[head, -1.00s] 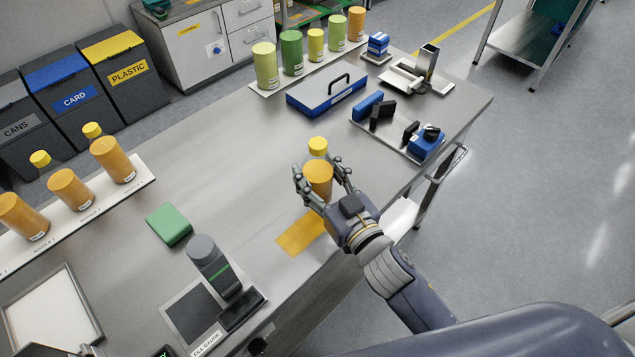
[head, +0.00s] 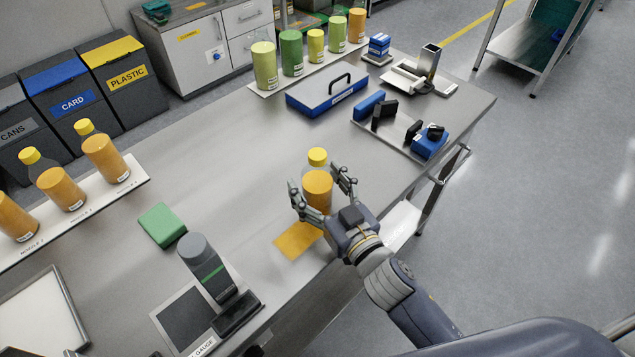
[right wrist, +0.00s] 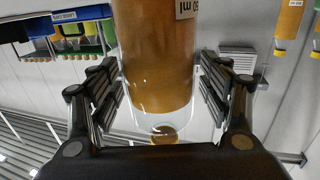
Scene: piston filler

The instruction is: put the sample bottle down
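The sample bottle (head: 317,188), with orange contents and a yellow cap, stands upright at the front of the steel bench, just behind an orange mat (head: 297,241). My right gripper (head: 325,187) is around it, one finger on each side. The fingers look spread, with narrow gaps to the glass. In the right wrist view the bottle (right wrist: 160,60) fills the space between the finger pads, and the right gripper (right wrist: 162,95) shows a slim gap on each side. The bottle's base is partly hidden in the head view.
A grey-capped device (head: 205,268) stands on a gauge plate left of the mat, near a green block (head: 162,225). Several orange bottles line a white rack (head: 110,197) at left. A blue case (head: 327,96) and a tool tray (head: 390,140) lie behind. The bench middle is clear.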

